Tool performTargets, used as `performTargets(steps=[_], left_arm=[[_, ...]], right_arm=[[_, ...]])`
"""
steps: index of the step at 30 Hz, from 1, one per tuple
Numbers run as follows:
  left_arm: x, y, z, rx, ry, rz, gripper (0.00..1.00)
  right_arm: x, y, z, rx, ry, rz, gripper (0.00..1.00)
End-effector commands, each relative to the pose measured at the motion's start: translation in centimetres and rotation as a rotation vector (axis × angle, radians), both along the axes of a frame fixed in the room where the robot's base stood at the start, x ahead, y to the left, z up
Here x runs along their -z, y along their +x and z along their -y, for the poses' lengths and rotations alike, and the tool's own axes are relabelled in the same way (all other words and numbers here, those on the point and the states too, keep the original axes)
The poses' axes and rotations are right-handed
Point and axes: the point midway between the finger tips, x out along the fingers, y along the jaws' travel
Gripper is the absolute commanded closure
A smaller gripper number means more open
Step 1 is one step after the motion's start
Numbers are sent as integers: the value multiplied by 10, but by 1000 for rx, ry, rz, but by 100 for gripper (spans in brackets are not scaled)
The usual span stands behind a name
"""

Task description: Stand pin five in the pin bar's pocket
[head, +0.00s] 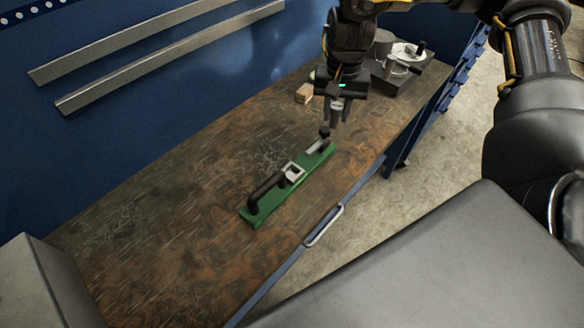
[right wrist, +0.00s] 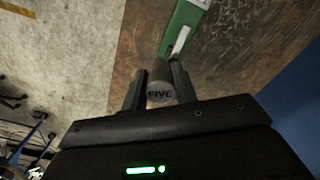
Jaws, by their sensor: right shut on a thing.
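Pin five (right wrist: 160,92), a grey cylinder with "FIVE" on its end, is held between the two fingers of my right gripper (right wrist: 160,85) in the right wrist view. In the head view my right gripper (head: 337,108) points down above the bench, a little beyond the far end of the green pin bar (head: 262,215). The pin bar lies on the bench with a black handle at its near end, a light square block in its middle and a dark knob towards its far end. Pin five is apart from the bar's middle block. The inside of the pocket cannot be made out. My left gripper is not in view.
A small wooden block (head: 304,93) lies on the bench behind my right gripper. A grey-and-white fixture (head: 402,62) stands at the far right corner. The brown bench top (head: 150,215) is clear left of the bar. A blue back panel (head: 150,110) with metal rails borders it.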

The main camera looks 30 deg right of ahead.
Motion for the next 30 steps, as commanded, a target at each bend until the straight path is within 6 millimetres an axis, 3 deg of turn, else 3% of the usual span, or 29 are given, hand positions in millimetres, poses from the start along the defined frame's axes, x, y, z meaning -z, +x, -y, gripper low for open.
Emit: performTargets(steps=[6, 12, 18, 25, 30], left_arm=[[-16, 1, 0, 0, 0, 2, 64], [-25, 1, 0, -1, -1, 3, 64], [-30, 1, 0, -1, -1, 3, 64], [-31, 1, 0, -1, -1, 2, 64], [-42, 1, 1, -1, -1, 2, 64]], right_arm=[[23, -3, -59, -11, 0, -6, 100], [59, -5, -95, -4, 0, -7, 100], [80, -4, -111, -3, 0, -2, 100], [86, -4, -115, -3, 0, -1, 100], [104, -5, -118, 1, 1, -6, 100]])
